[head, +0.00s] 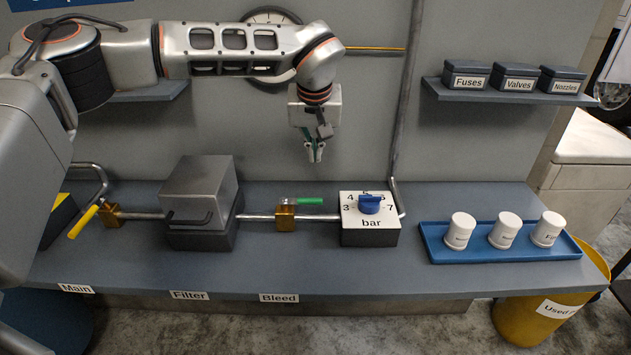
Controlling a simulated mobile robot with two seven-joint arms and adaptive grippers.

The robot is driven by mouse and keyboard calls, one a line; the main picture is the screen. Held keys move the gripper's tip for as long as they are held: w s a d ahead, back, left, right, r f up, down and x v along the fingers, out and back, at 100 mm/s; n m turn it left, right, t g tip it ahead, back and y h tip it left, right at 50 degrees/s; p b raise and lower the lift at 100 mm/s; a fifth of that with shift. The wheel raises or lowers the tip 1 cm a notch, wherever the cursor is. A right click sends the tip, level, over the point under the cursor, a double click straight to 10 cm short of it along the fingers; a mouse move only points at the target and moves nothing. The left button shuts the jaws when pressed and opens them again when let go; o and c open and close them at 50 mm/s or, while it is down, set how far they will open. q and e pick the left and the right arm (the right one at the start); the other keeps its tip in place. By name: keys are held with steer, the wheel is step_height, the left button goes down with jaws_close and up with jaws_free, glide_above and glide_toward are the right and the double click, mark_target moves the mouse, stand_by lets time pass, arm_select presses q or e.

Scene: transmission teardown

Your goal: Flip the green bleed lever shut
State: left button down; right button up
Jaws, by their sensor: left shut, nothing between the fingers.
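The green bleed lever (309,201) sits on a brass valve block (286,214) in the pipe, above the Bleed label (279,298). Its handle extends to the right from the block, roughly in line with the pipe. My left gripper (315,157) is above and slightly right of the lever, pointing down, clear of it. Its fingers are shut and empty. My right gripper is not in view.
A pressure box with a blue knob (369,204) stands just right of the lever. A grey filter housing (202,203) stands left. A yellow lever (84,221) is further left. A blue tray (434,246) holds white canisters. A vertical pipe (403,100) runs up the wall.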

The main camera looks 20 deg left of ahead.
mark_target(303, 201)
arm_select(q)
step_height(303, 201, down, 10)
steer(key=p, duration=0.1)
steer(key=shift+s, duration=0.25)
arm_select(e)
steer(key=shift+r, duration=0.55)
arm_select(q)
steer(key=shift+d, duration=0.1)
steer(key=shift+s+d, duration=0.1)
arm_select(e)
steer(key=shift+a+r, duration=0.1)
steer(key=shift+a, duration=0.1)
